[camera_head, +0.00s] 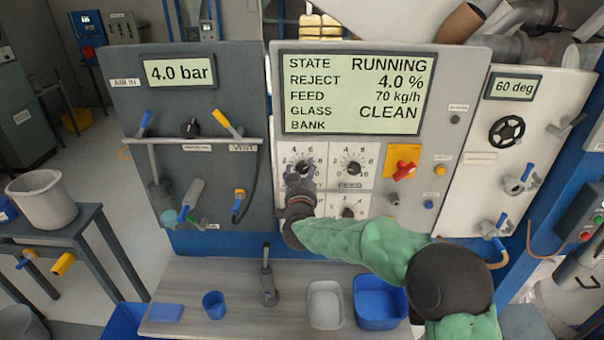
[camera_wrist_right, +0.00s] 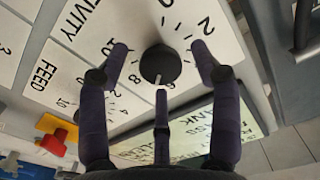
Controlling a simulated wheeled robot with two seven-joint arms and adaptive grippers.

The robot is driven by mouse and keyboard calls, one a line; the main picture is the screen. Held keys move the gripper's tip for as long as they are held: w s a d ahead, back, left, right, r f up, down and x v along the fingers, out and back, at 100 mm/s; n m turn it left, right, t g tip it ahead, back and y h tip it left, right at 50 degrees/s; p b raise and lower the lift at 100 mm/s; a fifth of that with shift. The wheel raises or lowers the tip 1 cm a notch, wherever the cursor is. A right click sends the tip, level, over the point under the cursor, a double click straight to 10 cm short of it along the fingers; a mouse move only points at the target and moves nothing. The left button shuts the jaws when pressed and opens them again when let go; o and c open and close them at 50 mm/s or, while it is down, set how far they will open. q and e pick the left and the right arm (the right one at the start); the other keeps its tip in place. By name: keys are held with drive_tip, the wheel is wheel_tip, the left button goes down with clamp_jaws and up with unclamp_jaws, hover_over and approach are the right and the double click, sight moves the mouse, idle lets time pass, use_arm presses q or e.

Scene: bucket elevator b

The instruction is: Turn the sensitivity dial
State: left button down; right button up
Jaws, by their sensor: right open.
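The sensitivity dial (camera_wrist_right: 161,65) is a round black knob on a white numbered plate, labelled "...TIVITY" in the wrist view. A pale mark on the knob points between 6 and 8. In the head view the dial (camera_head: 303,166) is partly hidden by my right gripper (camera_head: 296,180), at the upper left of the dial group. In the wrist view my right gripper (camera_wrist_right: 161,58) is open, with two dark fingers on either side of the knob and a third below it. A gap shows between fingers and knob; contact is not visible. My left gripper is not in view.
The feed dial (camera_head: 353,165) is close to the right of the sensitivity dial, with another dial (camera_head: 348,211) below it. A red switch on a yellow plate (camera_head: 403,170) is further right. The display (camera_head: 352,93) is above. A bench (camera_head: 190,275) with blue containers stands below.

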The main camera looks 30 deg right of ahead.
drive_tip(key=shift+c, duration=0.3)
drive_tip(key=c, duration=1.1)
drive_tip(key=m+b, duration=0.3)
drive_tip(key=shift+f, duration=0.2)
drive_tip(key=shift+r+m+b, duration=0.15)
drive_tip(key=shift+m+b, duration=0.65)
drive_tip(key=shift+m, duration=0.2)
drive_tip(key=o, duration=1.2)
drive_tip(key=shift+c, duration=0.2)
drive_tip(key=shift+s+r, duration=0.1)
drive_tip(key=v, duration=1.1)
drive_tip(key=shift+s+a, duration=0.2)
drive_tip(key=shift+s, duration=0.15)
